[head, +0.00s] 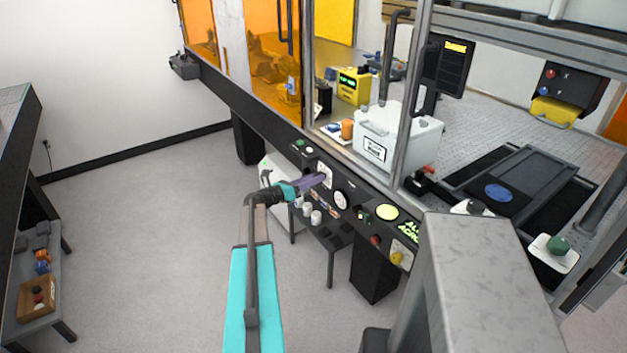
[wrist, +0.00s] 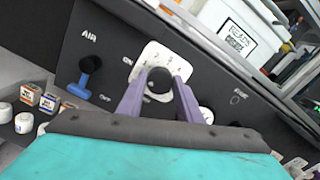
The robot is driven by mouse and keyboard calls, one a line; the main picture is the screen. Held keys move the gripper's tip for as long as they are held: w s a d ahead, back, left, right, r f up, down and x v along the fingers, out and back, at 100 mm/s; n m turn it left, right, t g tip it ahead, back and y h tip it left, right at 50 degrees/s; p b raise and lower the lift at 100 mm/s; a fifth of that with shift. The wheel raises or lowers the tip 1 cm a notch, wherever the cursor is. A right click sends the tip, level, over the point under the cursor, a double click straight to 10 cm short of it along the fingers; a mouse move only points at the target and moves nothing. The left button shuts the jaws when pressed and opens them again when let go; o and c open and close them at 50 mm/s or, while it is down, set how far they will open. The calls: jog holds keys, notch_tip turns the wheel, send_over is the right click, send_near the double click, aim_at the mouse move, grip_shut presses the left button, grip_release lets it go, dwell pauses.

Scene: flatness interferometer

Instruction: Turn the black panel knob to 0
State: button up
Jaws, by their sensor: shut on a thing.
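The black panel knob (wrist: 160,77) sits on a white plate (wrist: 153,56) on the dark front panel. In the wrist view, the two purple fingers of my gripper (wrist: 160,88) stand on either side of the knob and are shut on it. The head view shows my gripper (head: 318,180) reaching the panel, with the white plate (head: 325,170) just behind its tips. The fingers and palm hide part of the plate, and I cannot read the knob's marks or its setting.
A blue-handled valve (wrist: 84,84) under the AIR label is left of the knob. A round gauge (head: 340,200) is to its right. A yellow knob (head: 397,257) sits farther along the panel. Small boxes and cups (wrist: 27,122) stand on a low shelf below.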

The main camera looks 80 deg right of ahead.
jog(key=o, duration=1)
jog(key=shift+o, duration=0.2)
jog(key=b+v, duration=0.3)
jog(key=v, duration=1)
jog(key=shift+w+a, duration=0.25)
jog(key=shift+a, duration=0.05)
jog(key=shift+w, duration=0.1)
